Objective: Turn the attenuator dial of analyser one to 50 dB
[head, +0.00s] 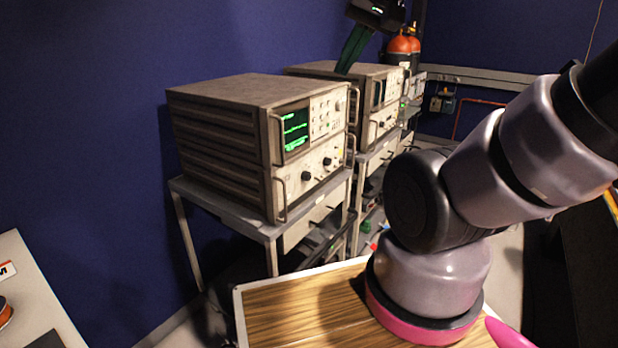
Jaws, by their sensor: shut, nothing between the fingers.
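Two beige analysers stand on carts. The nearer analyser (222,130) has a lit green screen (295,130), small buttons, and two dark knobs on its lower front: a left knob (306,176) and a right knob (327,162). The farther analyser (372,105) stands behind it to the right, its front seen at a steep angle. I cannot read dial markings or labels, nor tell which is analyser one. My gripper (346,68) enters at the top, dark green fingers pointing down, shut and empty. In the picture its tips overlap the farther analyser's top; I cannot tell whether they touch.
The nearer analyser rests on a grey cart (230,212); handles (281,195) stick out beside its front panel. Orange rounded objects (403,44) show at the back. A pale table (30,290) is at the lower left. My arm hides much of the right side.

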